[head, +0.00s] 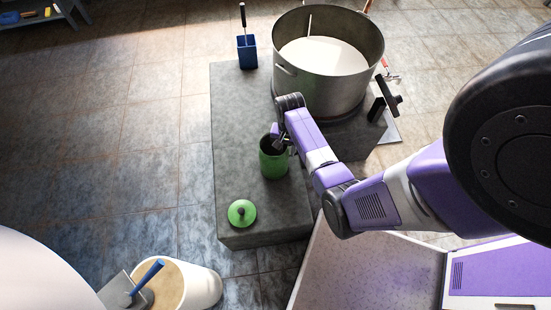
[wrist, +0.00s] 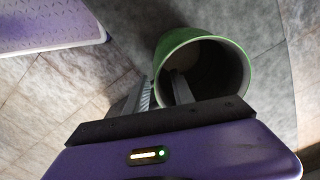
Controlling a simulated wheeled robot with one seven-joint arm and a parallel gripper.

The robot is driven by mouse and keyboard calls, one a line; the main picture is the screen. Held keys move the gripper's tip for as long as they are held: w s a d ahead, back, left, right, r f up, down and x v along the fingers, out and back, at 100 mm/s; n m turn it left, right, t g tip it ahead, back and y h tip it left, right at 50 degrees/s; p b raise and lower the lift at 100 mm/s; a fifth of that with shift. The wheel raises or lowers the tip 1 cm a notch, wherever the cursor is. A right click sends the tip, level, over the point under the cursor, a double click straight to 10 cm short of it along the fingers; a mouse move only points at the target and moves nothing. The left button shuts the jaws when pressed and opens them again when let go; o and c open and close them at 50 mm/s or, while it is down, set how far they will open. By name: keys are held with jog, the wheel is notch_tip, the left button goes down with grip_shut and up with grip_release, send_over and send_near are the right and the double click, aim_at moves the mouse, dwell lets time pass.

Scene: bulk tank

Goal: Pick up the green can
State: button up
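The green can (head: 272,163) is an open-topped cylinder standing upright on the dark grey block. My gripper (head: 280,142) is at its top, reaching in from the upper right. In the wrist view the can (wrist: 243,52) shows its open mouth and dark, empty-looking inside. My gripper (wrist: 160,92) straddles the near-left part of its wall: one ridged finger is outside, the other inside the mouth. I cannot tell whether both fingers press on the wall. A round green lid with a dark knob (head: 241,213) lies apart on the block in front of the can.
A large steel pot (head: 296,88) with white liquid stands behind on the grey block (head: 232,130). A blue holder (head: 247,52) with a dark-handled tool is at the back left corner.

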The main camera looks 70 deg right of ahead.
jog(key=shift+f, duration=0.35)
jog(key=shift+c, duration=0.4)
grip_shut()
dwell(0.9)
